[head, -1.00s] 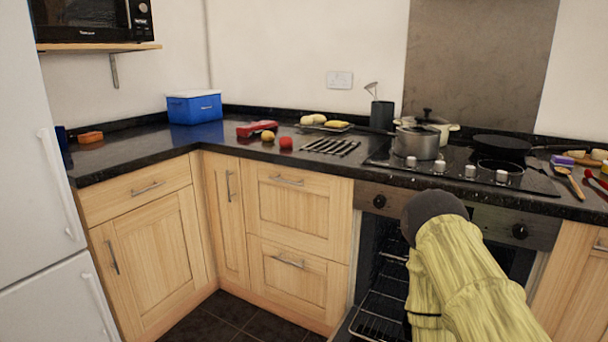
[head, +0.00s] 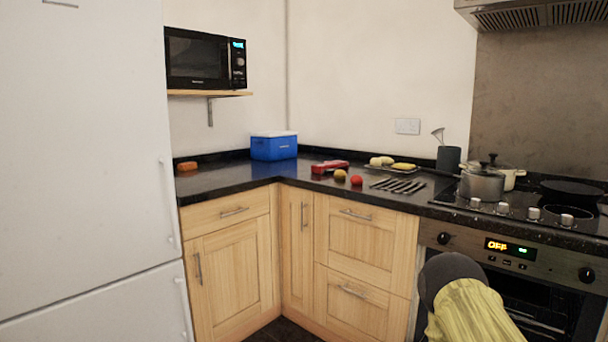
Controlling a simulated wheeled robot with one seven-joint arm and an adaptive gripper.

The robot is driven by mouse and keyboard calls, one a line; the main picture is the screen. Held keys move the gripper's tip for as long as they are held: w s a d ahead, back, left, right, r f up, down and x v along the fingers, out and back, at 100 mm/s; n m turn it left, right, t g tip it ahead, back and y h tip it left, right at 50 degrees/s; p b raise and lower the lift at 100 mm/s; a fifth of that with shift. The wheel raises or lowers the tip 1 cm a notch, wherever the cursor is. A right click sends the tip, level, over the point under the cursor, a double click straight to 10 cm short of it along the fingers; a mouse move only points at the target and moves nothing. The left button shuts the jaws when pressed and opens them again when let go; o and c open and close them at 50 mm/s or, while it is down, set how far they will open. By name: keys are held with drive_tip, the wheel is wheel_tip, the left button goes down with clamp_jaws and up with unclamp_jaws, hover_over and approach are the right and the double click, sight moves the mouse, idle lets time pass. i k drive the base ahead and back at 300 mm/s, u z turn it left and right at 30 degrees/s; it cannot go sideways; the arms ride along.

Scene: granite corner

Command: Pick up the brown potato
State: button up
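Two pale tan potato-like items (head: 381,161) lie at the back of the counter, beside a yellow item (head: 403,166), apparently on a plate or tray. A small round yellow-brown item (head: 340,175) sits nearer the counter's corner, left of a red round item (head: 357,180). At this size I cannot tell which of these is the brown potato. My arm, in a yellow sleeve with a dark rounded joint, shows at the lower right in front of the oven. My gripper is not visible, and none of these items is seen held.
A dark granite counter (head: 225,182) runs around the corner. A blue box (head: 274,146), a red object (head: 329,167) and several dark utensils (head: 398,186) rest on it. Pots (head: 482,184) stand on the hob at right. A white fridge (head: 85,150) stands at left.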

sight(339, 174)
drive_tip(key=u, duration=0.6)
drive_tip(key=i, duration=2.15)
drive_tip(key=z, duration=0.75)
